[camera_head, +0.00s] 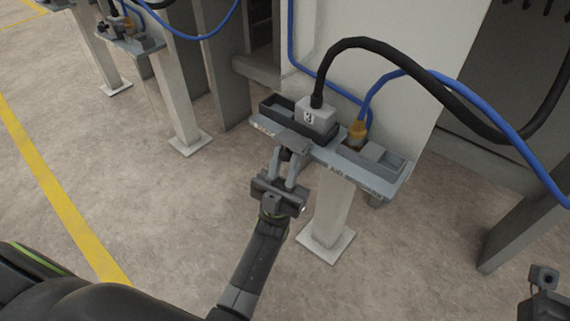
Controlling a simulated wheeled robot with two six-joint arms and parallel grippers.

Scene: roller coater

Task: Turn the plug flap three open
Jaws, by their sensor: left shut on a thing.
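The plug marked 3 (314,117) is a light grey block with a thick black cable from its top. It sits in a dark socket housing (276,107) on a grey bracket shelf (330,157) on a post. Plug flap three (296,139) is a small grey plate in front of the plug, tilted out from the housing. My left gripper (287,158) reaches it from below and in front, with its fingers shut on the flap's edge. The fingers partly cover the flap. A dark part of my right gripper (544,294) shows at the lower right corner, cut off by the frame.
A blue cable with an orange-brown connector (357,131) stands right of the plug, beside a grey box (384,158). The black and blue cables arch over the shelf's right side. A similar post (172,100) stands at left. The floor in front is clear, with a yellow line (62,195).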

